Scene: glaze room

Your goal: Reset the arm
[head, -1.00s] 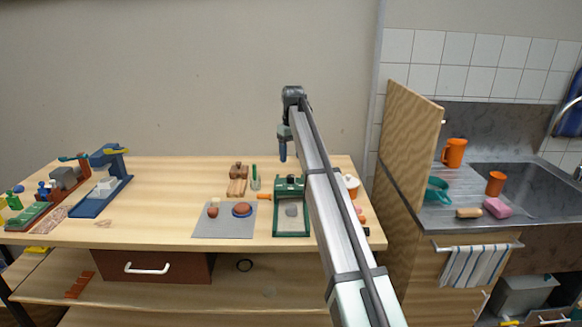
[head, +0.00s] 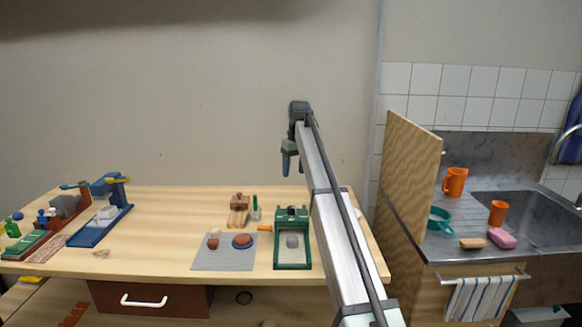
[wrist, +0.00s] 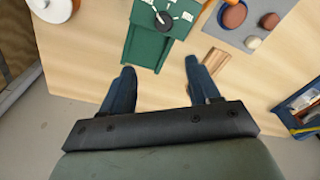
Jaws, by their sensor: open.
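My gripper (head: 290,164) hangs above the back part of the wooden table (head: 160,215), in front of the wall. In the wrist view my gripper (wrist: 158,78) points down with its two blue fingers apart and nothing between them. The green device also shows in the wrist view (wrist: 150,45), beyond the fingertips. My arm hides part of the table's right end.
A grey mat (head: 222,258) with reddish-brown round pieces lies left of the green device. A blue device (head: 108,212) stands at the table's left. A wooden panel (head: 408,165) rises beside the sink counter (head: 440,248), which holds orange cups (head: 455,182). The table's middle left is clear.

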